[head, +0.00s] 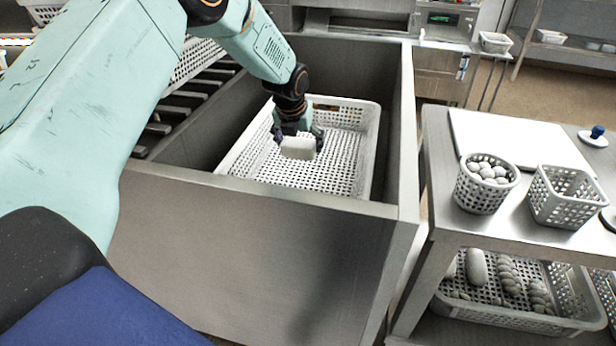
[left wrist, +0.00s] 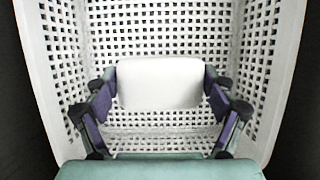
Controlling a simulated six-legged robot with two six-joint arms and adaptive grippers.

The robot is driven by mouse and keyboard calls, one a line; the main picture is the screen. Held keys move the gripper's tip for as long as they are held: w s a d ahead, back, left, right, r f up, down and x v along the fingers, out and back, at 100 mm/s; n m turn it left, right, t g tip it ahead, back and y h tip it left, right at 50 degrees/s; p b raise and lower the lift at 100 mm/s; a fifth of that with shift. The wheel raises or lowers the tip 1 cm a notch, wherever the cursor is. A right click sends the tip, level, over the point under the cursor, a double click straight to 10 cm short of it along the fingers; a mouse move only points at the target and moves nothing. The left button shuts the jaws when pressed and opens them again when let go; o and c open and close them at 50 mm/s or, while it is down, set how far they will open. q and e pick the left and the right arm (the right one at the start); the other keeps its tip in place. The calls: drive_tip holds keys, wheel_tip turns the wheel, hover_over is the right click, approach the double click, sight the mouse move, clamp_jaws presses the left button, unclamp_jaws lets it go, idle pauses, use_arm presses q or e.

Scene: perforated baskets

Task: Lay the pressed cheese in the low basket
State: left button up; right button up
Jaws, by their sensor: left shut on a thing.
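The pressed cheese (head: 298,148) is a small white block with rounded edges. My left gripper (head: 299,143) is shut on it, inside the low basket's outline. The low basket (head: 236,160) is white, wide and perforated, and sits down in a grey metal bin. In the left wrist view the cheese (left wrist: 160,84) is between the two purple-padded fingers of the left gripper (left wrist: 160,95), with the basket's perforated floor and walls (left wrist: 45,60) around it. Whether the cheese touches the basket floor, I cannot tell. My right gripper is not in view.
The metal bin's front rim (head: 270,195) and right wall (head: 405,130) rise around the basket. To the right, a steel table (head: 440,180) carries a white board (head: 515,137), a round basket of pale eggs or balls (head: 486,180) and an empty square basket (head: 563,195).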

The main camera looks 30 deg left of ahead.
use_arm(q)
drive_tip(key=shift+f+b, duration=0.35)
drive_tip(key=shift+f, duration=0.4)
drive_tip(key=b, duration=0.3)
hover_over(302, 184)
drive_tip(key=s, duration=0.1)
wheel_tip(302, 184, down, 7)
drive_tip(key=shift+s+d+r, duration=0.1)
drive_tip(key=shift+s+d, duration=0.05)
wheel_tip(302, 184, down, 3)
drive_tip(key=shift+s+r+b, duration=0.1)
drive_tip(key=shift+b, duration=0.3)
drive_tip(key=shift+f, duration=0.2)
drive_tip(key=o, duration=1.3)
